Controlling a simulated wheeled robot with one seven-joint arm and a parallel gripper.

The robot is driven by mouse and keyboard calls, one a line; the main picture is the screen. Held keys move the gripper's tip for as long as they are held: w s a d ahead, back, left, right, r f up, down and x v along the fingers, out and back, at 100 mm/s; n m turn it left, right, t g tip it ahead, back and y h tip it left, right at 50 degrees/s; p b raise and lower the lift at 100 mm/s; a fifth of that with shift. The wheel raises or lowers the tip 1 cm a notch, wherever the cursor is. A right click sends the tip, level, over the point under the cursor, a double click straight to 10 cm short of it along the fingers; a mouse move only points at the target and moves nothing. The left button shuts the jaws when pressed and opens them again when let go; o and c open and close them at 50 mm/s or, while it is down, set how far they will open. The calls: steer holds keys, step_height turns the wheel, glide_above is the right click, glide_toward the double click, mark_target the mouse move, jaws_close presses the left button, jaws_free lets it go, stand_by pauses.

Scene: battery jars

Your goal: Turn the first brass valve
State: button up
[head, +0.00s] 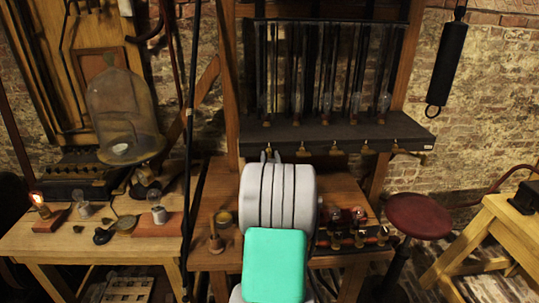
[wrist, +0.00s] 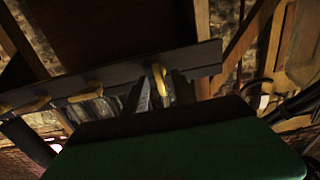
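A row of brass valves lines the front edge of a dark shelf (head: 340,136). The leftmost brass valve (head: 268,151) in the head view is at the shelf's left end, partly hidden by my gripper (head: 270,156). Only the gripper's tips show there, above my white wrist. In the wrist view, a brass valve (wrist: 158,76) hangs from the shelf edge (wrist: 120,76), between the dark fingers of my gripper (wrist: 158,92). The fingers stand apart with gaps beside the valve. Whether either finger touches it I cannot tell.
More brass valves (head: 335,151) follow along the shelf edge to the right. Glass tubes stand above the shelf. A wooden table (head: 205,262) below holds small apparatus. A glass bell jar (head: 122,105) stands at the left, a red stool (head: 418,216) at the right.

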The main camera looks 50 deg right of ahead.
steer(key=shift+d, duration=0.1)
jaws_close()
stand_by(0.6)
